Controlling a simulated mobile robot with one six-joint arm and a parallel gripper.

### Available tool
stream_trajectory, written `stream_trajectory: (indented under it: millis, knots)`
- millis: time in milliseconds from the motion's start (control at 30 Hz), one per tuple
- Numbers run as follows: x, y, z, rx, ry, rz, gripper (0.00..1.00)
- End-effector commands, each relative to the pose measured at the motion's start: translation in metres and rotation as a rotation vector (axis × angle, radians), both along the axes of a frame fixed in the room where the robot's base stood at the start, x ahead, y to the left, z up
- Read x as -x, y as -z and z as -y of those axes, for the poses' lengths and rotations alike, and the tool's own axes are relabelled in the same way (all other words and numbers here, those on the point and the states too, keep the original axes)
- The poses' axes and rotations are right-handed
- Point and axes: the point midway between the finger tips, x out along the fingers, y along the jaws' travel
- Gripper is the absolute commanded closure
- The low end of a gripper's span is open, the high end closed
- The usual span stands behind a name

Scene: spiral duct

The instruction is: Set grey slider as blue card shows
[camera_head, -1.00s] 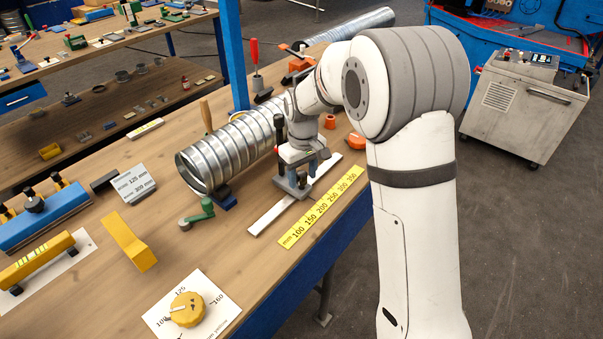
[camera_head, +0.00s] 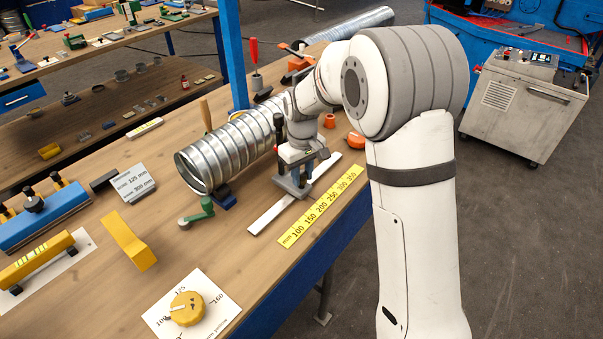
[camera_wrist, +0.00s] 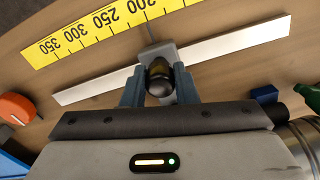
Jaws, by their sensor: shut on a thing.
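The grey slider (camera_head: 290,186) sits on a white straight rail (camera_head: 268,214) on the bench. My gripper (camera_wrist: 159,88) is shut on the slider's dark rounded knob (camera_wrist: 158,72), with a finger on each side. The yellow scale (camera_head: 320,207) lies alongside, marked in mm from 100 to 350. In the wrist view the slider's thin pointer (camera_wrist: 148,32) reaches the scale near the 200 mark; the exact reading is unclear. A pale grey card (camera_head: 133,182) stands at the left, showing 125 mm and a second value that looks like 300 mm. No clearly blue card shows.
A ribbed metal duct (camera_head: 230,152) lies behind the rail. A green crank (camera_head: 198,212) is left of the rail's near end. A yellow dial (camera_head: 187,308) sits at the front. An orange object (camera_head: 356,141) is near the rail's far end.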

Motion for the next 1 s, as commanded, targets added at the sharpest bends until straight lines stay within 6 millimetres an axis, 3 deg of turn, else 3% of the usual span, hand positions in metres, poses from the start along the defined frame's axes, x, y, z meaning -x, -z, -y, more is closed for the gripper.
stream_trajectory:
  millis: [167, 567, 933, 967, 1000]
  knots:
    - [-0.007, -0.001, 0.004, 0.0, 0.001, 0.001, 1.0]
    - [-0.075, -0.002, 0.056, -0.002, 0.002, 0.004, 1.0]
    - [-0.08, -0.002, 0.06, -0.001, -0.002, 0.005, 1.0]
    - [-0.08, -0.002, 0.06, -0.001, -0.002, 0.005, 0.73]
    - [-0.08, -0.002, 0.06, -0.001, -0.002, 0.005, 0.7]
